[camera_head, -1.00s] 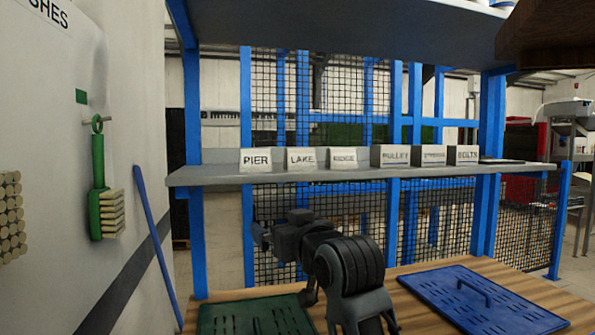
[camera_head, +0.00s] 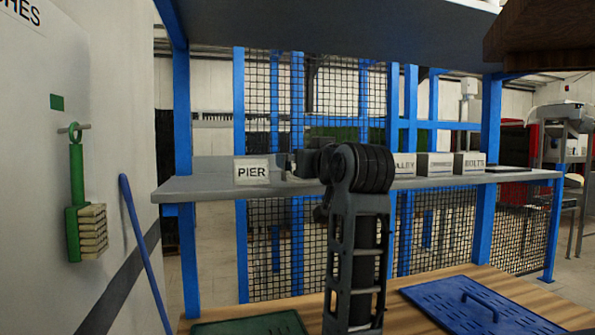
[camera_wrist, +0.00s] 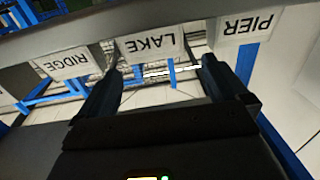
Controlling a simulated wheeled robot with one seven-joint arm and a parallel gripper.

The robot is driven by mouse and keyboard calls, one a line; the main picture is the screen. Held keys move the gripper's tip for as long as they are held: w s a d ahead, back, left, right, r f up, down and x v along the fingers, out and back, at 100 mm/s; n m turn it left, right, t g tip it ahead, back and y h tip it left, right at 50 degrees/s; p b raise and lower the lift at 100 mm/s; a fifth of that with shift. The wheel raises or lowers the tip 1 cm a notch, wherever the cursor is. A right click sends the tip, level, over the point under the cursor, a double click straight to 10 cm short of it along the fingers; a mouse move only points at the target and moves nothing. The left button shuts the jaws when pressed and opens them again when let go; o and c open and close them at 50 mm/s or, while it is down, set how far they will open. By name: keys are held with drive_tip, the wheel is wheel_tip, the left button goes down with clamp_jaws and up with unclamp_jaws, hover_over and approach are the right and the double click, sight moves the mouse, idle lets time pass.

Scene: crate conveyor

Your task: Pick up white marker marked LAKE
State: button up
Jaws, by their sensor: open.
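The white marker marked LAKE (camera_wrist: 152,46) shows upside down in the wrist view, between and just beyond the two dark fingers of my gripper (camera_wrist: 160,70). The fingers are apart, one on each side of the marker, and nothing is clearly held. Whether they touch it I cannot tell. In the head view my gripper (camera_head: 292,165) is at the shelf, just right of the white PIER marker (camera_head: 252,170), and my arm hides the LAKE marker there.
The markers stand on a grey shelf (camera_head: 200,186). The RIDGE marker (camera_wrist: 68,64) and the PIER marker (camera_wrist: 247,25) flank LAKE in the wrist view. Boxes including BOLTS (camera_head: 469,165) stand farther right. A blue lidded tray (camera_head: 480,312) lies on the wooden table below.

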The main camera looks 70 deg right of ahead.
drive_tip(key=p+x, duration=0.1)
drive_tip(key=x, duration=0.5)
drive_tip(key=shift+d+f, duration=0.15)
drive_tip(key=shift+d, duration=0.25)
drive_tip(key=shift+c, duration=0.2)
drive_tip(key=c, duration=0.9)
